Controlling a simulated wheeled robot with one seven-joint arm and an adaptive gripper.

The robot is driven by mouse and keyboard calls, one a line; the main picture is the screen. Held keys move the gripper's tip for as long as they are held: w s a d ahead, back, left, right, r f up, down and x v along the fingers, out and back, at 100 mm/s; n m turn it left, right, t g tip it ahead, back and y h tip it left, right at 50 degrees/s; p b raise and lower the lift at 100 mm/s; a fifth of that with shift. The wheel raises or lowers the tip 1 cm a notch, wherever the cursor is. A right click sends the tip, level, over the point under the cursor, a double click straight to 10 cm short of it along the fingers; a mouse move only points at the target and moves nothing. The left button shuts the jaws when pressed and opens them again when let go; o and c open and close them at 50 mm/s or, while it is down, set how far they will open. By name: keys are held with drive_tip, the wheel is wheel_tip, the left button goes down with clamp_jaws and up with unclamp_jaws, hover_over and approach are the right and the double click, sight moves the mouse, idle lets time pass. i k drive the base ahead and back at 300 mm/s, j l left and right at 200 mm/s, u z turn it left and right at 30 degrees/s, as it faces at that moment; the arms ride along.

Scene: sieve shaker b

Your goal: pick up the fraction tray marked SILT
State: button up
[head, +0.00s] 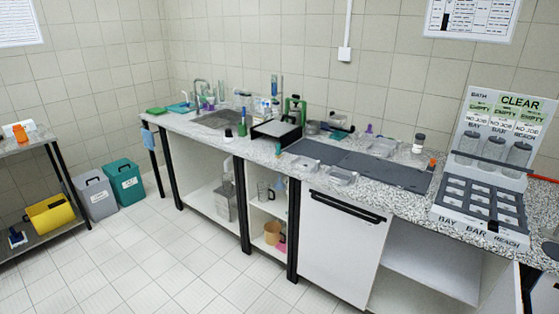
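Several small clear or pale trays lie on the speckled counter (215,140). One tray (342,176) is at the counter's front edge above the white cabinet door. Another tray (305,164) is just left of it, and a third (383,147) is farther back on the dark mat. Any marking on them is too small to read, so I cannot tell which, if any, is marked SILT. My gripper is not in view.
The dark mat (385,168) is largely bare. A black-and-white device (276,131) and a sink (217,118) are farther left. The tiled floor (150,250) in front is clear.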

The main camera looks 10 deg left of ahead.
sight(307, 165)
drive_tip(key=i+j, duration=0.4)
drive_tip(key=i, duration=0.2)
drive_tip(key=i+j, duration=0.4)
drive_tip(key=i, duration=0.2)
drive_tip(key=i+l, duration=1.2)
drive_tip(key=l, duration=0.2)
